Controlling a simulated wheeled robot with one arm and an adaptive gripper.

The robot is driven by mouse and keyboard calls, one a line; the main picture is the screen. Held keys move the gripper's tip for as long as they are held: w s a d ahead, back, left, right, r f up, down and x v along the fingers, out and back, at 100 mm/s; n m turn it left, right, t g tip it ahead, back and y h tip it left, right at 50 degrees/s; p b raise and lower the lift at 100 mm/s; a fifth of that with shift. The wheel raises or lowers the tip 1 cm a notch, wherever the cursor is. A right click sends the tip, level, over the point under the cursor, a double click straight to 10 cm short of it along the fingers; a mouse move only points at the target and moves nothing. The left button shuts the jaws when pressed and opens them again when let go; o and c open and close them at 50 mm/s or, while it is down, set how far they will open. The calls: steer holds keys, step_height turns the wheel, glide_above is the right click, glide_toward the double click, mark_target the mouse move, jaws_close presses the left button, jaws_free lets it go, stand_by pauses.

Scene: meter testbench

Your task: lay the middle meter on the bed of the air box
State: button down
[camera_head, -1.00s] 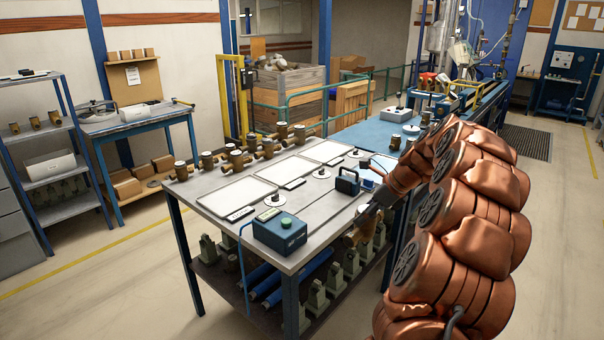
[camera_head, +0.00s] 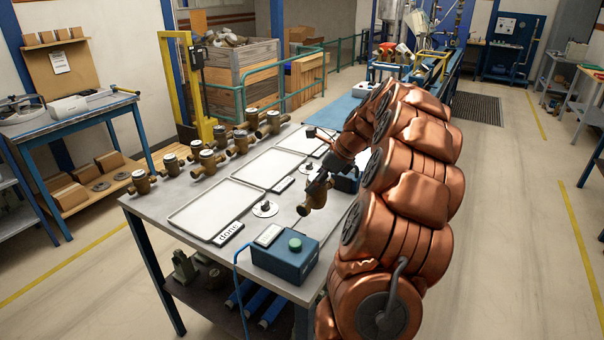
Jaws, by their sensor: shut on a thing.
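My gripper (camera_head: 319,182) is shut on a brass meter (camera_head: 315,197), held tilted over the right part of the grey table. Its dial is not visible. A blue box (camera_head: 290,261) with a green button and a small pale display stands at the table's near edge, in front of the held meter. I cannot tell for sure which is the air box, and no bed is clearly visible.
Several brass meters, one at the near left (camera_head: 142,182), stand along the table's far left side. White trays (camera_head: 216,211) lie across the tabletop (camera_head: 165,208). A label reading "done" (camera_head: 229,233) and a round disc (camera_head: 265,208) lie near the blue box.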

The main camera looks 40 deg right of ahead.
mark_target(315, 195)
steer(key=shift+w+f, duration=0.1)
steer(key=shift+w, duration=0.15)
steer(key=shift+s+f+b, duration=0.1)
steer(key=shift+f+b, duration=1.75)
steer(key=shift+f, duration=0.5)
steer(key=shift+a+r+p, duration=0.1)
steer(key=shift+p, duration=0.4)
steer(key=shift+f, duration=1.65)
steer(key=shift+c, duration=0.8)
jaws_free()
steer(key=shift+o, duration=0.8)
